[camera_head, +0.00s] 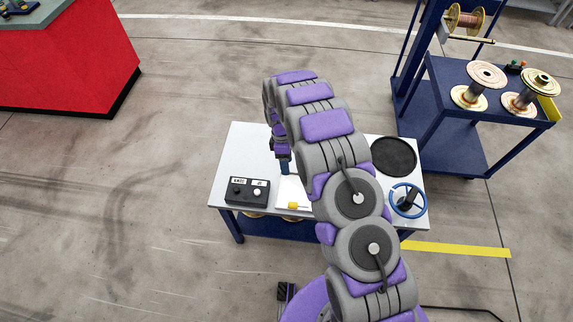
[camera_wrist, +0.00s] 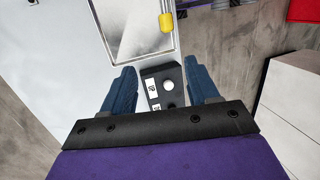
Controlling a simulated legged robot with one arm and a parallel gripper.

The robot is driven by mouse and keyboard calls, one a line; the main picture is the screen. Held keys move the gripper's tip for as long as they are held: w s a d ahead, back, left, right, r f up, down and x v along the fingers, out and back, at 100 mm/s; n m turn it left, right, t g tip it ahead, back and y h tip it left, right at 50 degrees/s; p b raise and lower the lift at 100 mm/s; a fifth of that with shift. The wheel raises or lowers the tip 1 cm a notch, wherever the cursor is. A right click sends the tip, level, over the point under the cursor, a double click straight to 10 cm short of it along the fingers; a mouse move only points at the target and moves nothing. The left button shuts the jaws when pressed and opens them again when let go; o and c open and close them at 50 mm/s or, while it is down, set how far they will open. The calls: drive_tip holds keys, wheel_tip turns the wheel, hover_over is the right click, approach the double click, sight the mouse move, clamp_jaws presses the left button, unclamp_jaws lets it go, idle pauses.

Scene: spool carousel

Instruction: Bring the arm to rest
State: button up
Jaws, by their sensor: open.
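My arm arches over the white-topped table (camera_head: 240,150), grey with purple covers. It hides the middle of the tabletop in the head view. My gripper (camera_head: 285,170) points down above the table, left of the arm's bend. In the wrist view my gripper (camera_wrist: 160,68) has its two blue fingers well apart with nothing held between them. A black control box (camera_head: 247,191) with knobs and labels stands at the table's front left. In the wrist view the black box (camera_wrist: 163,88) shows below, in the gap between the fingers.
A pale framed panel (camera_wrist: 140,28) with a yellow tab (camera_wrist: 166,22) lies beside the box. A black round disc (camera_head: 394,156) and a blue handwheel (camera_head: 408,200) are at the table's right. A blue cart (camera_head: 440,150) with spools stands back right; a red block (camera_head: 65,60) is back left.

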idle(0.7)
drive_tip(key=s+d+r+m, duration=0.3)
drive_tip(key=s+d+r, duration=0.1)
drive_tip(key=r, duration=0.4)
drive_tip(key=s+d+r+m, duration=0.3)
drive_tip(key=s+d+r, duration=0.1)
drive_tip(key=r, duration=0.5)
drive_tip(key=s+d+r+m, duration=0.3)
drive_tip(key=s+d+r, duration=0.1)
drive_tip(key=r, duration=0.4)
drive_tip(key=s+d+r+m, duration=0.2)
drive_tip(key=s+m, duration=0.1)
drive_tip(key=s, duration=0.5)
drive_tip(key=s+d+r+m+y, duration=0.1)
drive_tip(key=s+d+r+m, duration=0.1)
drive_tip(key=s, duration=0.7)
drive_tip(key=s+d+r+m+t, duration=0.1)
drive_tip(key=s+d+r+m, duration=0.2)
drive_tip(key=s, duration=0.5)
drive_tip(key=shift+s+r+m, duration=0.35)
drive_tip(key=shift+m, duration=0.05)
